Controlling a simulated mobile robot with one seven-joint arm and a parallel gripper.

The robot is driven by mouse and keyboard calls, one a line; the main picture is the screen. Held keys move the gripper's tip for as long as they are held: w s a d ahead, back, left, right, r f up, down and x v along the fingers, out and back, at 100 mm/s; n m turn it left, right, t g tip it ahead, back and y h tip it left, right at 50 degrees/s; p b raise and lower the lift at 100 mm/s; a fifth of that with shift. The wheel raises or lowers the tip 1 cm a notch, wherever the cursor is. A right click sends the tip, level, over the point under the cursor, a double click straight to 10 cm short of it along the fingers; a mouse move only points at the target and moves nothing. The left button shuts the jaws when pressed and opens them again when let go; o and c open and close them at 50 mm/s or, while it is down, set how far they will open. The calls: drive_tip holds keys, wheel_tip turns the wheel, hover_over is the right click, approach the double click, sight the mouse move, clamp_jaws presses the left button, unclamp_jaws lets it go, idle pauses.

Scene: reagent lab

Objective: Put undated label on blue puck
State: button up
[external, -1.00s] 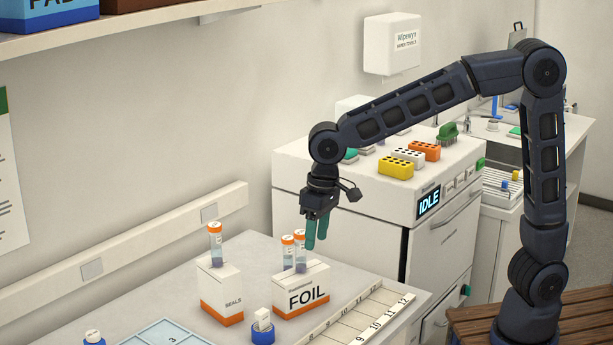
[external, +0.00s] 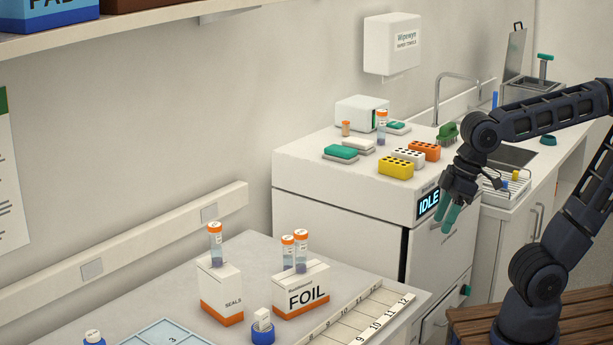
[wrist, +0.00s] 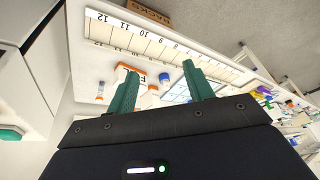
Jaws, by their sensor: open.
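A blue puck (external: 262,338) stands on the near bench in front of the FOIL box, with a small white block set in its top. A second round blue piece (external: 94,343) with a white top shows at the bottom left edge, partly cut off. I cannot make out which label is undated. My gripper (external: 449,219) is open and empty, with green fingers, in front of the IDLE machine and well to the right of the pucks. In the wrist view its fingers (wrist: 160,78) are apart, with a blue-and-white item (wrist: 166,80) visible far beyond them.
The FOIL box (external: 302,294) and SEALS box (external: 220,292) stand on the bench with orange-capped tubes at them. A numbered strip (external: 362,318) lines the bench's right edge. The IDLE machine (external: 340,215) carries racks and a tube. A sink counter lies behind.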

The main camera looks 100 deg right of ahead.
drive_tip(key=shift+n+t, duration=0.3)
drive_tip(key=shift+n, duration=0.2)
drive_tip(key=shift+s+a+f, duration=0.1)
drive_tip(key=shift+s+f, duration=0.2)
drive_tip(key=shift+s, duration=0.45)
drive_tip(key=shift+s+f, duration=0.25)
drive_tip(key=shift+s, duration=0.45)
drive_tip(key=shift+s+a+f, duration=0.1)
drive_tip(key=shift+s+f, duration=0.2)
drive_tip(key=shift+s, duration=0.45)
